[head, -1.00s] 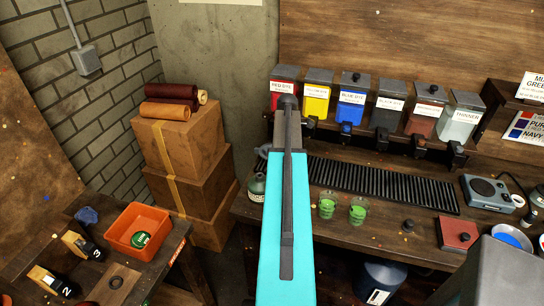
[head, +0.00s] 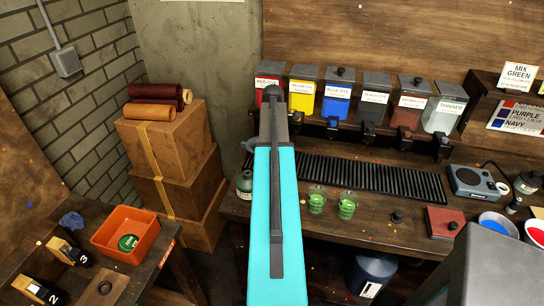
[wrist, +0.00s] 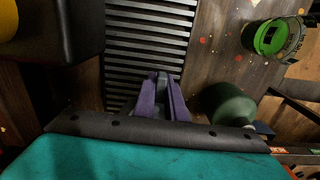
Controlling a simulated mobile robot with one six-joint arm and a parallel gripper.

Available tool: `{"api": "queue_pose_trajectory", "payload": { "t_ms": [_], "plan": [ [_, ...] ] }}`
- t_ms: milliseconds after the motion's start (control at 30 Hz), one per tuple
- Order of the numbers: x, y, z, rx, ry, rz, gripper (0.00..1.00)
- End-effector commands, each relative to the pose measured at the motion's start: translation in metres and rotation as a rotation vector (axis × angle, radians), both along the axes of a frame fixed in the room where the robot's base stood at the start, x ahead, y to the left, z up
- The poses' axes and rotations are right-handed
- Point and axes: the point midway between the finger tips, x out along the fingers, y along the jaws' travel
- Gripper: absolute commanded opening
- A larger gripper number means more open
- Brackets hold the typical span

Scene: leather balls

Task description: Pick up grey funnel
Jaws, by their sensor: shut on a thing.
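My gripper (wrist: 161,100) shows in the wrist view as two purple fingers above the slatted black drip grate (wrist: 150,40). The fingers are close together on a small grey piece, which looks like the grey funnel (wrist: 161,86). Most of it is hidden between the fingers, so its shape cannot be made out. In the head view my arm hides the gripper. A small blue-grey part (head: 249,145) sticks out left of my arm; I cannot tell whether it is the funnel.
A dark green bottle (wrist: 228,105) stands right of my gripper, with a green-filled cup (wrist: 270,38) beyond. Dye dispensers (head: 337,97) line the shelf behind the bench. Two cups of green (head: 317,202) stand before the drip grate. An orange tray (head: 125,235) sits on the left table.

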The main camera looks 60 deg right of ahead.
Motion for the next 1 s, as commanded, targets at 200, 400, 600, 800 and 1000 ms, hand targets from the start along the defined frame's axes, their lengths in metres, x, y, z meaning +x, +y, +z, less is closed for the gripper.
{"api": "queue_pose_trajectory", "payload": {
  "t_ms": [200, 400, 600, 800, 1000],
  "plan": [
    [0.000, -0.001, 0.015, -0.002, -0.001, 0.000, 0.00],
    [-0.011, 0.015, 0.018, 0.000, 0.000, 0.000, 0.00],
    [-0.025, 0.033, 0.019, -0.001, 0.000, 0.000, 0.00],
    [-0.041, 0.055, 0.022, -0.001, 0.000, 0.001, 0.00],
    [-0.058, 0.076, 0.025, -0.001, 0.000, 0.000, 0.00]
  ]
}}
